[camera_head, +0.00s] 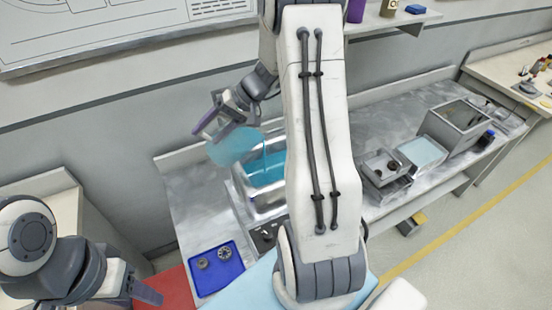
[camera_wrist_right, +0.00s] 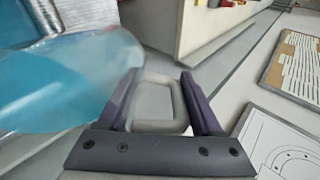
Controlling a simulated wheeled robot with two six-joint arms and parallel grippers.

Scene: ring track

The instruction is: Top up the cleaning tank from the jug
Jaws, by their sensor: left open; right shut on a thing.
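The jug (camera_head: 230,148) is a translucent blue vessel in the head view, tilted at the left rim of the cleaning tank (camera_head: 240,190). The tank is a metal basin holding blue liquid. A thin pale line shows between the jug and the tank; I cannot tell whether it is flowing liquid. My right gripper (camera_head: 228,118) is shut on the jug's grey handle, above the jug. In the right wrist view, the handle (camera_wrist_right: 158,78) sits between the fingers and the blue jug body (camera_wrist_right: 70,85) is at the left. My left gripper (camera_head: 146,291) is open and empty, low at the left.
A blue tray (camera_head: 239,283) with two round metal parts lies at the bench's near left. Farther right on the bench are a light-blue-topped box (camera_head: 422,152) and a grey box (camera_head: 458,125). My right arm hides part of the tank and bench.

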